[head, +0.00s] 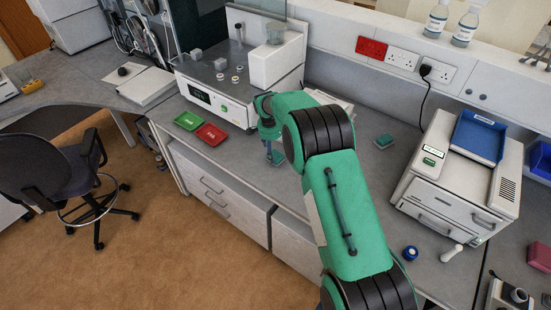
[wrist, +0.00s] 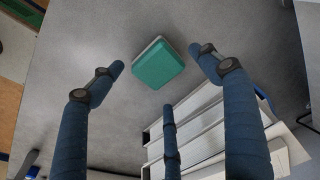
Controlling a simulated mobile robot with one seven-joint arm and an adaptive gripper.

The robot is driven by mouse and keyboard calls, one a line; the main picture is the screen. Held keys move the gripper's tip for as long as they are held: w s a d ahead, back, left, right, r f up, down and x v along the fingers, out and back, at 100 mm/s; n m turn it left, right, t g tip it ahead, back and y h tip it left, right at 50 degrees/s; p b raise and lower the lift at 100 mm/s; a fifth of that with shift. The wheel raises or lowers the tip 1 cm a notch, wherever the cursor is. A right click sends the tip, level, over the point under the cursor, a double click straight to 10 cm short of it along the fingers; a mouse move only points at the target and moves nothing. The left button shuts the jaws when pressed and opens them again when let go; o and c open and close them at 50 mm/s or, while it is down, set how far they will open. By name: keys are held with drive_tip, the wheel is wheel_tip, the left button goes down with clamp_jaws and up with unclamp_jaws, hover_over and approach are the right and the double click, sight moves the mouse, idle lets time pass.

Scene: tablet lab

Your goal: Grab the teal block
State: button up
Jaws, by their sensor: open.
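The blue fingers of my gripper are spread wide, with the block in the gap between the fingertips and nothing held. I cannot tell whether the fingers are level with the block or still above it. In the head view my gripper (head: 275,157) points down over the bench, near its front edge. My arm and fingers cover much of the bench there.
A small teal-green item (head: 384,142) lies on the bench to the right of my arm; I cannot tell if it is the same block. White ridged items (wrist: 205,125) lie close to the block. Green (head: 188,121) and red (head: 210,134) trays sit left of my gripper.

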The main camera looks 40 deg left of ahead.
sight(275, 155)
drive_tip(key=shift+w+d+f+p, duration=0.1)
drive_tip(key=shift+w+f+p, duration=0.1)
drive_tip(key=shift+f, duration=1)
drive_tip(key=shift+w+d+f+p, duration=0.1)
drive_tip(key=shift+w+f+p, duration=0.05)
drive_tip(key=shift+f, duration=1)
drive_tip(key=c, duration=1.2)
